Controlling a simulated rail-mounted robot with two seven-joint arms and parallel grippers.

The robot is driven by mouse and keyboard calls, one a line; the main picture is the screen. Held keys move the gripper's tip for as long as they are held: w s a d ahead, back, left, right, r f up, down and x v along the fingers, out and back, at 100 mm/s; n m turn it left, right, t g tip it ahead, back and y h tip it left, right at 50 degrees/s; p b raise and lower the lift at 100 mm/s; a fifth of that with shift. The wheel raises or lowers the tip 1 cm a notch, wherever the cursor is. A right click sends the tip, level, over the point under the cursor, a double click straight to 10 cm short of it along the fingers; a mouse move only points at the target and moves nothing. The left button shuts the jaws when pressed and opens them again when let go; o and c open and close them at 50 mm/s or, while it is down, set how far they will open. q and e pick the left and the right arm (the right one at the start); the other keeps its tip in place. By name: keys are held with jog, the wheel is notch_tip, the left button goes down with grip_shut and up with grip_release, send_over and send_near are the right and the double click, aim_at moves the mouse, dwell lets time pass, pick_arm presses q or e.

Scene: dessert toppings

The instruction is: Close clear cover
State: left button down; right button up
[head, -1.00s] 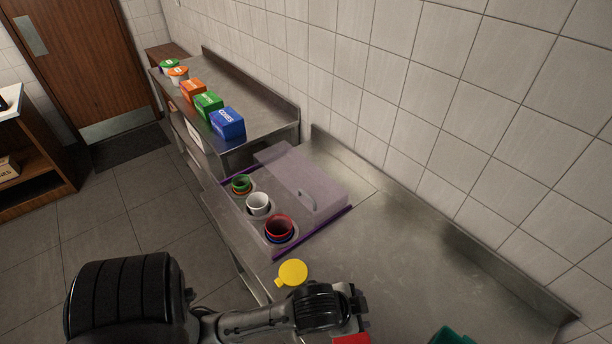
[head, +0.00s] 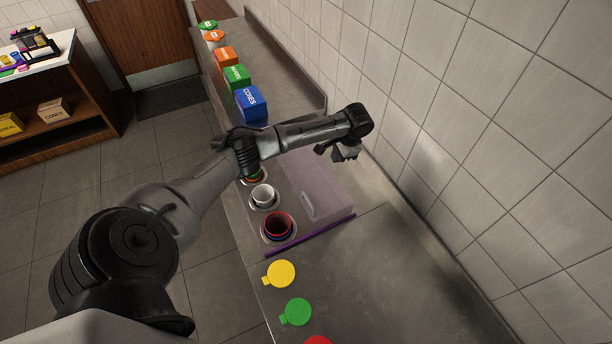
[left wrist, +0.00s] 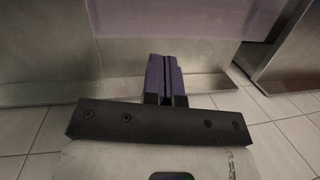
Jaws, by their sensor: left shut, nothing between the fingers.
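The clear cover (head: 325,190) is a translucent, purple-tinted lid with a pale handle (head: 308,206). It lies toward the wall side of the topping station, leaving the cups uncovered. A red cup (head: 278,226), a white cup (head: 263,196) and a green cup (head: 251,176), partly hidden by my arm, sit in a row along the near side. My left gripper (head: 338,152) is shut and empty, above the cover's far, wall-side end. Its closed purple-sided fingers (left wrist: 165,78) show in the left wrist view, with a translucent purple panel (left wrist: 185,18) ahead. My right gripper is out of view.
Yellow (head: 281,273), green (head: 297,312) and red (head: 318,340) lids lie on the steel counter (head: 370,270). Blue (head: 250,104), green (head: 237,78) and orange (head: 225,56) boxes stand on the far counter. A tiled wall (head: 480,110) bounds the right.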

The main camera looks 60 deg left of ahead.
pick_arm(q)
jog(key=s+h, duration=0.1)
jog(key=g+h+p, duration=0.1)
send_near(311, 197)
jog(key=shift+w+f+n, duration=0.2)
jog(key=shift+w+f, duration=0.2)
jog(key=shift+f, duration=0.2)
jog(key=shift+w+f+n, duration=0.2)
jog(key=shift+w+f, duration=0.2)
jog(key=shift+f, duration=0.25)
jog(key=s+p, duration=0.1)
jog(key=s+f, duration=0.1)
jog(key=shift+s+p, duration=0.35)
jog(key=shift+s, duration=0.05)
jog(key=shift+s+f, duration=0.15)
jog(key=shift+s, duration=0.4)
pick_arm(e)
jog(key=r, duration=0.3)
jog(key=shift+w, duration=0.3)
pick_arm(q)
jog(key=shift+s+p, duration=0.1)
jog(key=shift+p, duration=0.2)
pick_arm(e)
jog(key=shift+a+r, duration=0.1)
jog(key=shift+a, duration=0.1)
